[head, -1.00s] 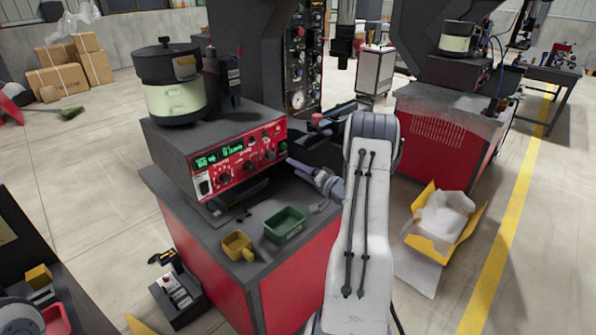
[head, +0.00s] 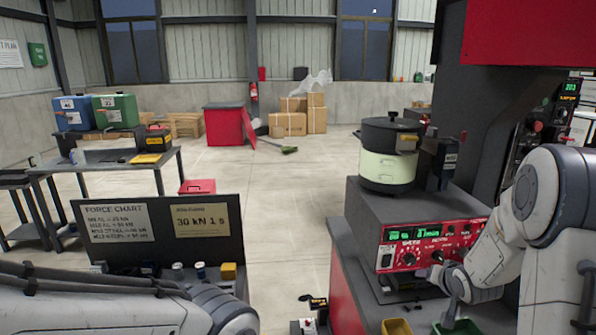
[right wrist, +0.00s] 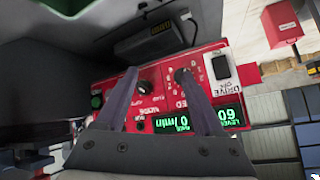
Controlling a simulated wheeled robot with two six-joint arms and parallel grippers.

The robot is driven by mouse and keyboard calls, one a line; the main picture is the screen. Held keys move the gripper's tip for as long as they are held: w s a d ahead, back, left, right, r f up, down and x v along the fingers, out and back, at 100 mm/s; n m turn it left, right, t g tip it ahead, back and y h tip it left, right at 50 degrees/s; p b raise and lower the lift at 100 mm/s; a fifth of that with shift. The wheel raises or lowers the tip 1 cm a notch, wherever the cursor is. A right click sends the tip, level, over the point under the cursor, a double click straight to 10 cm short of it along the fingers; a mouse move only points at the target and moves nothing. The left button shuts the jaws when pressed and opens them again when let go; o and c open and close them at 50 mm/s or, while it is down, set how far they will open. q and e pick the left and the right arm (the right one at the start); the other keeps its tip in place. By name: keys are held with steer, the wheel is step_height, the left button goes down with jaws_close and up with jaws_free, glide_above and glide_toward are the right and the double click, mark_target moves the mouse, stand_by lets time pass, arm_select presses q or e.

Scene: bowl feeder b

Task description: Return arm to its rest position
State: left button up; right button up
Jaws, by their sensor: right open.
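My right arm (head: 487,250) comes in from the right in the head view, its wrist in front of the red control panel (head: 400,257). In the right wrist view my right gripper (right wrist: 158,72) is open, with nothing between its fingers. The panel's knobs and green displays (right wrist: 202,122) show behind the fingers; I cannot tell whether they touch it. My left arm (head: 90,308) lies across the lower left of the head view. Its gripper is not in view.
The black and pale green bowl feeder (head: 389,168) stands on the panel unit. A yellow bin (head: 397,327) and a green bin (head: 455,328) sit below. A dark sign board (head: 155,256) stands at lower left. Open floor (head: 290,205) lies beyond.

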steer(key=s+a+r+n+g+y, duration=0.1)
steer(key=s+a+n+g, duration=0.3)
steer(key=s+a, duration=1.1)
steer(key=s+a+r+n+g+y, duration=0.1)
steer(key=s+a+r+n+g, duration=0.3)
steer(key=s+a+n, duration=0.5)
steer(key=s+a+g, duration=0.1)
steer(key=s+a, duration=0.6)
steer(key=s, duration=0.3)
steer(key=shift+g+y, duration=0.3)
steer(key=shift+y, duration=0.1)
stand_by(4.2)
